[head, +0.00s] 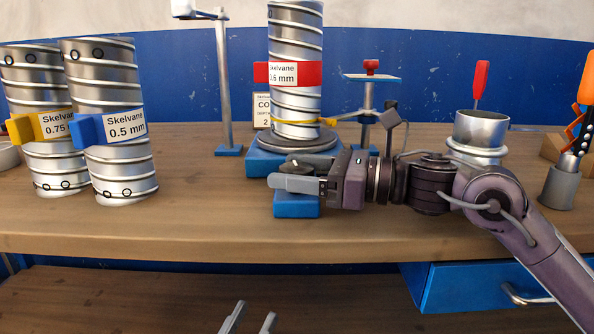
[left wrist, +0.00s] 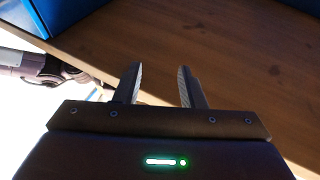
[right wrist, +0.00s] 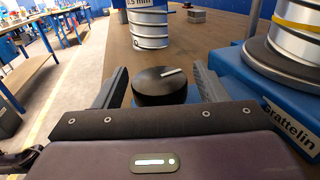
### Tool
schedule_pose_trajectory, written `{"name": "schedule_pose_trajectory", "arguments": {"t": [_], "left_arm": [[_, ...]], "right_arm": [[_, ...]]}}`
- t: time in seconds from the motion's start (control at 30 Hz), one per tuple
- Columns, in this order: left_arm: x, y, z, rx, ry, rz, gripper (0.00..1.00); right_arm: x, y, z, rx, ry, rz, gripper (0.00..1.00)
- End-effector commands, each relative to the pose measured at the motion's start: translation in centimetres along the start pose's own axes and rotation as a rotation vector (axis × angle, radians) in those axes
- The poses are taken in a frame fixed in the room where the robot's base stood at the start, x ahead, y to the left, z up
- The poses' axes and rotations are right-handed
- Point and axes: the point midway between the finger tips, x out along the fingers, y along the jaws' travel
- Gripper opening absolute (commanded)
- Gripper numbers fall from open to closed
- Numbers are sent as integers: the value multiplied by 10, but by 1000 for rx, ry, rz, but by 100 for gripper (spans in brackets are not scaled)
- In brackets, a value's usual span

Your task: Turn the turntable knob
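The black turntable knob (right wrist: 163,88) has a white pointer line on top, tilted slightly up to the right in the right wrist view. It sits on a small blue block (head: 296,207) in front of the turntable (head: 262,158). My right gripper (head: 297,177) is at the knob, its fingers apart on either side of it; they also show in the right wrist view (right wrist: 160,82). I cannot tell whether they touch it. A spiral metal duct (head: 296,110) stands upright on the turntable. My left gripper (head: 249,318) is open and empty, low in front of the bench; it also shows in the left wrist view (left wrist: 160,86).
Two spiral ducts, labelled 0.75 (head: 33,90) and 0.5 mm (head: 103,92), stand at the left. A grey post (head: 225,90) and a small blue stand (head: 370,95) are behind. A metal cup (head: 482,130) stands at right. The bench's front left is clear.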

Motion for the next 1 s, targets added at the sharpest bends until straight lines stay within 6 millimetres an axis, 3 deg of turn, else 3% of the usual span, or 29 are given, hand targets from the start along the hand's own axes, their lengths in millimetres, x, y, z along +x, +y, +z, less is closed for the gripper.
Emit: {"name": "schedule_pose_trajectory", "arguments": {"t": [0.57, 0.77, 1.0], "left_arm": [[0, 0, 2, -1, -14, 0, 36], [-10, 2, 41, -10, -201, 1, 36], [-35, 6, 95, -23, -473, 4, 36]], "right_arm": [[0, 0, 4, 0, 1, 1, 70], [0, 1, 27, -2, 0, 1, 70], [0, 1, 60, -2, 0, 1, 70]]}}
